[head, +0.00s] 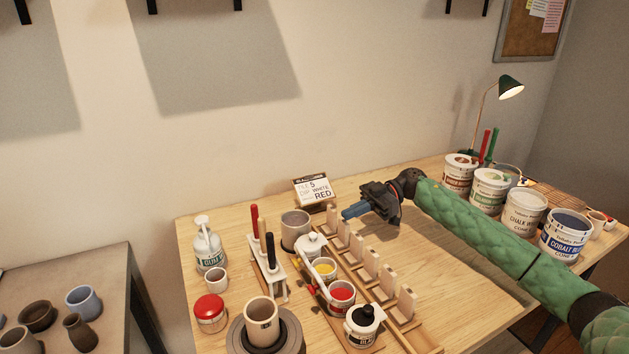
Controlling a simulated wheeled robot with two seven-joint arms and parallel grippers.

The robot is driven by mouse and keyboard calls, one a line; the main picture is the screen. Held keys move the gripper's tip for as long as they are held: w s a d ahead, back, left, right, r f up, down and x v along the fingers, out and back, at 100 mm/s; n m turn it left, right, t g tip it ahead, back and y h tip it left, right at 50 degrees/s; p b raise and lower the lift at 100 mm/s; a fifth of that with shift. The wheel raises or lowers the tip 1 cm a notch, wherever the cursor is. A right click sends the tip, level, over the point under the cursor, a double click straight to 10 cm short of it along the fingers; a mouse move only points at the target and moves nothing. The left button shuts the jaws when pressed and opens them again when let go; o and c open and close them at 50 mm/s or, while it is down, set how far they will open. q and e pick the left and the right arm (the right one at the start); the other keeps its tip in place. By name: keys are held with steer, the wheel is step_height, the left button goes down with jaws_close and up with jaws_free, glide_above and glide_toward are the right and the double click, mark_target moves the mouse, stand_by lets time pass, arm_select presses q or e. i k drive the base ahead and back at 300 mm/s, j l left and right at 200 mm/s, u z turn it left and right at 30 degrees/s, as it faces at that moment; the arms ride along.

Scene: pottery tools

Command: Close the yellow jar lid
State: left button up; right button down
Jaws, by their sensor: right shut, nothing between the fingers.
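The yellow jar (325,269) stands on the wooden table in a row of small white jars. Its mouth is open and yellow glaze shows inside. A lid for it cannot be clearly made out; some pale and red parts sit at its left side, too small to tell. My right gripper (348,211) has blue fingers that are shut and empty. It is above the table, up and to the right of the yellow jar, apart from it, pointing left. My left gripper is not in view.
A brush holder (267,275) is left. Large paint tubs (525,213) stand far right.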

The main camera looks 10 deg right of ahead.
mark_target(303, 258)
steer(key=k+l, duration=0.25)
steer(key=k, duration=0.2)
steer(key=k+l, duration=0.2)
steer(key=k, duration=0.3)
